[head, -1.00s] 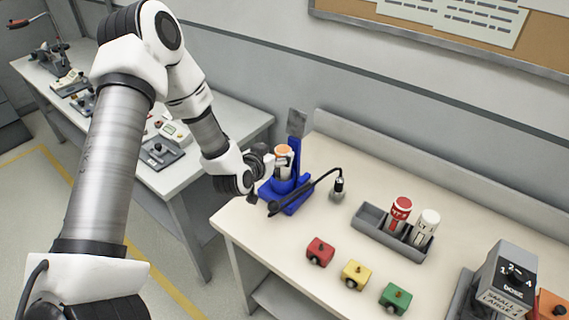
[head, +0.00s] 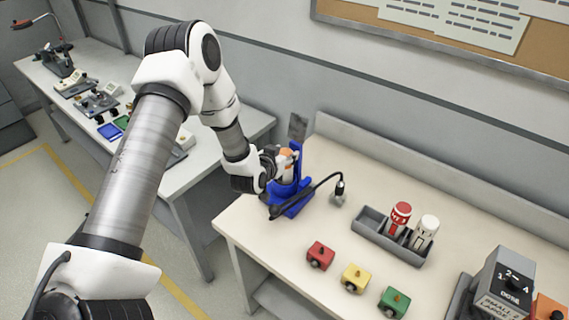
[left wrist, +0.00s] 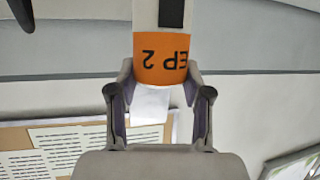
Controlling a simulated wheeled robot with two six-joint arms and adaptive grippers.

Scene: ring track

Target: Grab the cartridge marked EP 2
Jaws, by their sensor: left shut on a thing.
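The cartridge marked EP 2 (left wrist: 162,58) has an orange band with the text upside down in the left wrist view. My left gripper (left wrist: 160,80) is shut on it, one finger on each side of the band. In the head view, my left gripper (head: 281,161) is at the blue stand (head: 292,196) at the table's left end. The cartridge's orange part shows only in small part there, mostly hidden by the gripper. I cannot tell whether the cartridge still touches the stand. My right gripper is not in view.
A grey tray (head: 372,236) holds a red cartridge (head: 401,214) and a white one (head: 427,230). Red (head: 320,256), yellow (head: 355,278) and green (head: 393,302) blocks stand along the front. A black cable arcs beside the stand. A grey dial box (head: 502,285) stands at right.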

